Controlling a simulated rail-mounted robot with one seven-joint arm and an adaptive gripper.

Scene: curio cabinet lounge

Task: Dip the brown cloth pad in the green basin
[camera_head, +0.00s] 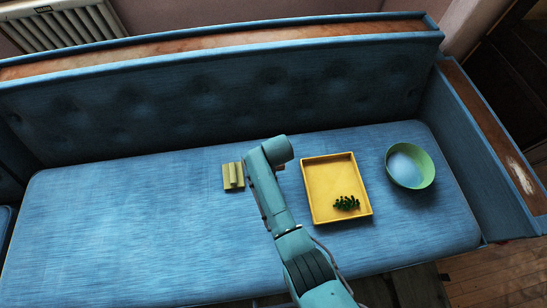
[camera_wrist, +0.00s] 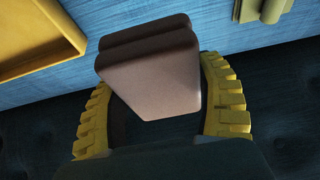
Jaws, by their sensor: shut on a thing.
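The brown cloth pad (camera_wrist: 152,75) is between the two yellow ribbed fingers of my gripper (camera_wrist: 158,85) in the wrist view, and my gripper is shut on it. The pad looks like a thick block with a seam or layer along its far edge. The green basin (camera_head: 427,174) stands on the right part of the sofa seat, round and upright, with a pale blue inside. My gripper end is to its left, beyond the yellow tray. The basin is not in the wrist view.
A yellow tray (camera_head: 316,209) lies between my arm and the basin, with a dark green sprig-like thing (camera_head: 346,203) in it. A yellow-green ridged holder (camera_head: 233,184) lies left of my arm. The sofa backrest (camera_head: 200,100) rises behind. The left seat is clear.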

